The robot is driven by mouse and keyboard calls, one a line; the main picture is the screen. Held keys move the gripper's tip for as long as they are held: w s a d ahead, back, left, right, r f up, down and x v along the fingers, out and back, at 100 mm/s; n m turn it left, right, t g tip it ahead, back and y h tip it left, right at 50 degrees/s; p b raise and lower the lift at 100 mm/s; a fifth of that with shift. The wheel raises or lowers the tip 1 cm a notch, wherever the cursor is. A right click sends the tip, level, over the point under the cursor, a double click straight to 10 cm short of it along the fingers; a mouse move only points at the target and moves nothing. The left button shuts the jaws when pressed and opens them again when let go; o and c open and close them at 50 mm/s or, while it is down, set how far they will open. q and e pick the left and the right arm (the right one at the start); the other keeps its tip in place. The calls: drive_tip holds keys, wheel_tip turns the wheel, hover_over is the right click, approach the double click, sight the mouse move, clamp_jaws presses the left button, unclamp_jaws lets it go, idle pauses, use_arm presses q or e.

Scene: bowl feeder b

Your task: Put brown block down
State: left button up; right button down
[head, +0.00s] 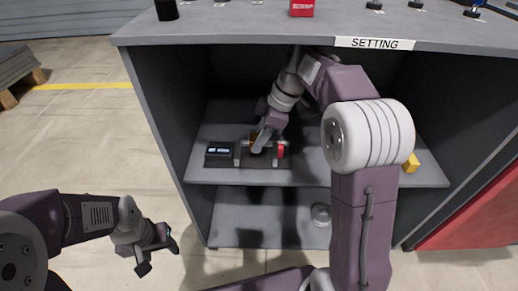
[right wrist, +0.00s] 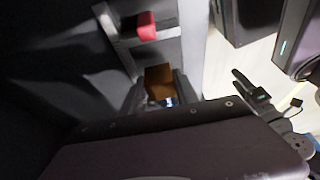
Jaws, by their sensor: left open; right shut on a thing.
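The brown block (right wrist: 159,80) sits between the two fingers of my right gripper (right wrist: 160,92), which is shut on it. In the head view, my right gripper (head: 260,143) reaches into the cabinet over a dark fixture (head: 222,162) on the upper shelf. The fixture has a small lit display, grey uprights and a red part (head: 281,151). The gripper mostly covers the block there, and I cannot tell whether the block touches the fixture. My left gripper (head: 160,257) is open and empty, outside the cabinet at lower left.
A round grey object (head: 320,214) is on the lower shelf. The cabinet top (head: 240,30) overhangs the right arm, and side walls enclose the shelf.

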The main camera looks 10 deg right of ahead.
wheel_tip(320, 180, down, 4)
drive_tip(key=b, duration=0.4)
drive_tip(key=shift+r+p, duration=0.25)
drive_tip(key=shift+p, duration=0.05)
drive_tip(key=shift+f, duration=0.15)
drive_tip(key=c, duration=1.2)
unclamp_jaws()
